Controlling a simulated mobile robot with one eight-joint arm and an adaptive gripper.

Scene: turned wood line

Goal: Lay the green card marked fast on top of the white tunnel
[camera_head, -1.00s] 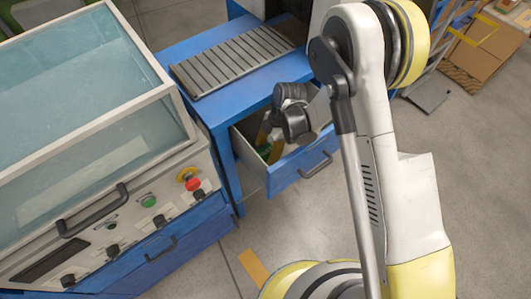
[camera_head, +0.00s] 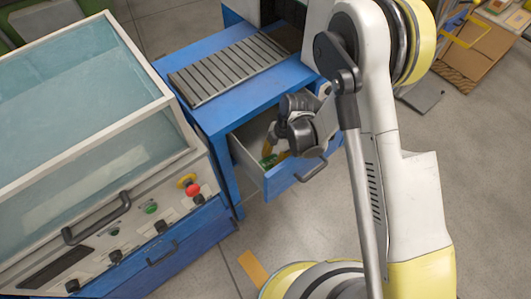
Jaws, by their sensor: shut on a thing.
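My gripper (camera_head: 274,155) reaches down into the open drawer (camera_head: 250,172) under the blue table. Its dark wrist hides much of the drawer's inside. A small green patch (camera_head: 267,161), which looks like the green card, shows at the fingertips. The gripper appears shut on it, low inside the drawer walls. The mark on the card cannot be read. A white housing (camera_head: 317,22) stands at the back right of the table, partly hidden by my arm; it may be the white tunnel.
The blue table (camera_head: 213,118) carries a dark slatted conveyor (camera_head: 228,68). A glass-covered machine (camera_head: 95,125) with buttons stands close at the left. Cardboard (camera_head: 478,52) lies at the upper right. The floor (camera_head: 480,190) to the right is clear.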

